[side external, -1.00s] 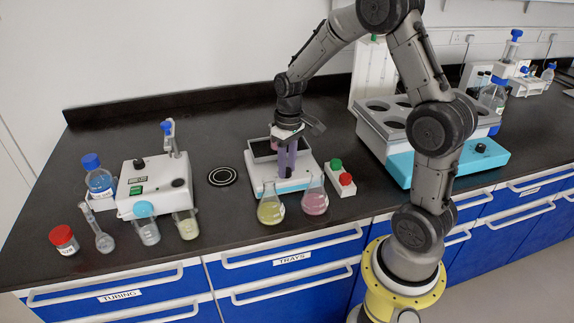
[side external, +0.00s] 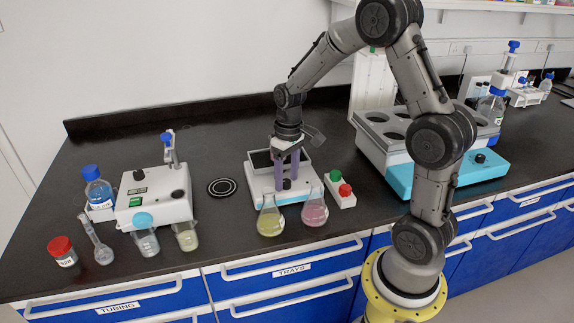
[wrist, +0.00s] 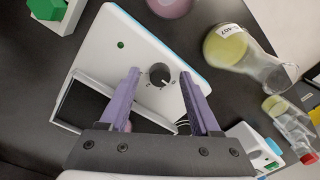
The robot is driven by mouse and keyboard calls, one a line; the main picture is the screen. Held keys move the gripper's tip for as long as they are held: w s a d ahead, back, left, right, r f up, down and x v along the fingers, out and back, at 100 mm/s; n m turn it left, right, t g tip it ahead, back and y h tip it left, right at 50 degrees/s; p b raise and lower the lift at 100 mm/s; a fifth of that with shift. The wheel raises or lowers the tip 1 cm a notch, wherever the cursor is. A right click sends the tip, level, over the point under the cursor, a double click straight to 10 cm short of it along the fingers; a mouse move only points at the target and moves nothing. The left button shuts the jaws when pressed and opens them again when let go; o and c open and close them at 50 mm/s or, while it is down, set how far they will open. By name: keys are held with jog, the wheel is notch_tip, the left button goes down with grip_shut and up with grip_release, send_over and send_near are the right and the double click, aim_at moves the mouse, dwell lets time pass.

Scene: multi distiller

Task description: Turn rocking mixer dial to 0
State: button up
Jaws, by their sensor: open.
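The rocking mixer (side external: 258,184) is a white box with a blue lower edge and a dark tray on top, at the middle of the bench in the side view. Its black dial (wrist: 159,75) has a white pointer line and stands on the white face in the wrist view. The dial's scale marks are too small to read. My gripper (wrist: 160,76) is open, with its two purple fingers on either side of the dial and visible gaps to it. In the side view my gripper (side external: 287,178) points down over the mixer's front, close to the dial.
A yellow-filled flask (side external: 270,218) and a pink-filled flask (side external: 314,210) stand close in front of the mixer. A box with green and red buttons (side external: 341,190) is to its right. A white hotplate device (side external: 152,193) stands left, and a blue-white bath (side external: 400,170) right.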

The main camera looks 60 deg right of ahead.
aim_at(288, 179)
notch_tip(288, 179, up, 14)
jog(key=shift+d+f, duration=0.15)
jog(key=shift+d, duration=0.2)
